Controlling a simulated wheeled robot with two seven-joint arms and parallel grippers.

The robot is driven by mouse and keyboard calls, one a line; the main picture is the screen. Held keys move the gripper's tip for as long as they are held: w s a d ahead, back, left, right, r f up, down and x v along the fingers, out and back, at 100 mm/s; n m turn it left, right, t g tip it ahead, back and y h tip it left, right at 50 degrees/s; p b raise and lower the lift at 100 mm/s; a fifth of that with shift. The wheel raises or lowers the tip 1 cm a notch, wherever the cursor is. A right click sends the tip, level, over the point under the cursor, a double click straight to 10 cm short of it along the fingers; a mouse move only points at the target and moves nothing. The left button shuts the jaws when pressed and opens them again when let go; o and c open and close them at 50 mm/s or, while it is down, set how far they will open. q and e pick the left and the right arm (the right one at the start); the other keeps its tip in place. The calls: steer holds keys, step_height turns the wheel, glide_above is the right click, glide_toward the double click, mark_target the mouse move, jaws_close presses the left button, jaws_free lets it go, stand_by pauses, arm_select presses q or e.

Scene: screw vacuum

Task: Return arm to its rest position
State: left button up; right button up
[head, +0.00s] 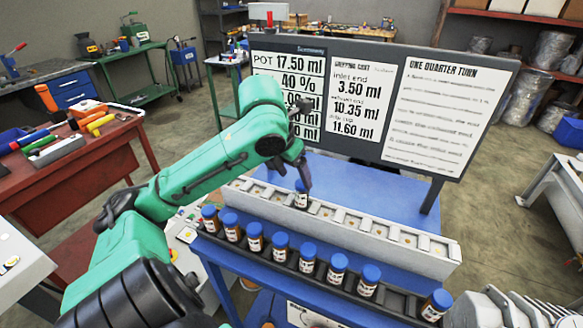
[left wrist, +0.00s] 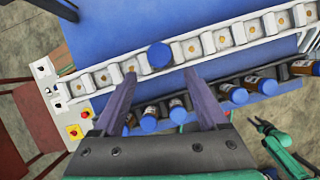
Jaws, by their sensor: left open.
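In the head view my left gripper (head: 300,178) is at the white slotted rack (head: 385,236), with its fingers at a blue-capped brown bottle (head: 301,194) standing in a slot. The left wrist view shows the left gripper (left wrist: 162,84) open, with its fingers apart and nothing held. The bottle's blue cap (left wrist: 159,54) lies just beyond the fingertips, and I cannot tell whether they touch it. A small green arm (left wrist: 285,150) shows at the lower right of the left wrist view; its gripper is too small to read.
Several blue-capped bottles (head: 307,252) stand in a dark front rack along the blue table (head: 345,190). A board of printed sheets (head: 350,100) stands behind. A red tool bench (head: 85,155) is at the left, and a grey ribbed object (head: 505,308) at the lower right.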

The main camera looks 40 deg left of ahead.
arm_select(q)
steer(key=v, duration=0.2)
steer(key=shift+s+r, duration=0.1)
steer(key=shift+r, duration=0.25)
steer(key=shift+r, duration=0.1)
